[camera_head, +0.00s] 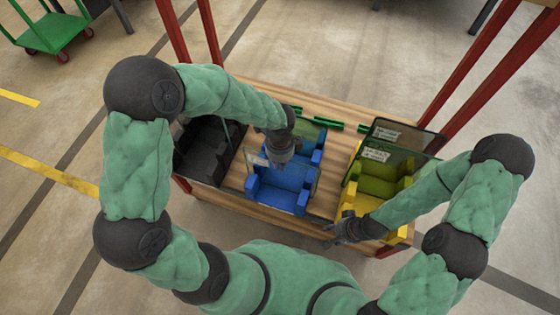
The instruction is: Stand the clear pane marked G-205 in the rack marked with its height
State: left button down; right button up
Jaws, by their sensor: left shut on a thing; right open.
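My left gripper (281,157) is shut on the top of a clear pane (302,178). The pane is upright over the front blue rack (283,196); I cannot tell whether its lower edge is seated in it. A second blue rack (312,134) stands behind. A black rack (204,160) is on the left, partly behind my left arm. Label writing is too small to read. My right gripper (333,240) is open and empty by the table's front edge.
The racks stand on a wooden table (232,179) with red posts (483,75) at its corners. Green bars (325,122) lie behind the blue racks. Bare wood shows between the blue and yellow racks. A green cart (50,33) is far off on the floor.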

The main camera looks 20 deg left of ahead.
pick_arm(q)
jog(key=shift+f, duration=0.1)
jog(key=c, duration=1.3)
grip_release()
notch_tip(320, 180, up, 12)
notch_tip(320, 180, up, 10)
jog(key=p, duration=0.9)
jog(key=shift+p, duration=0.35)
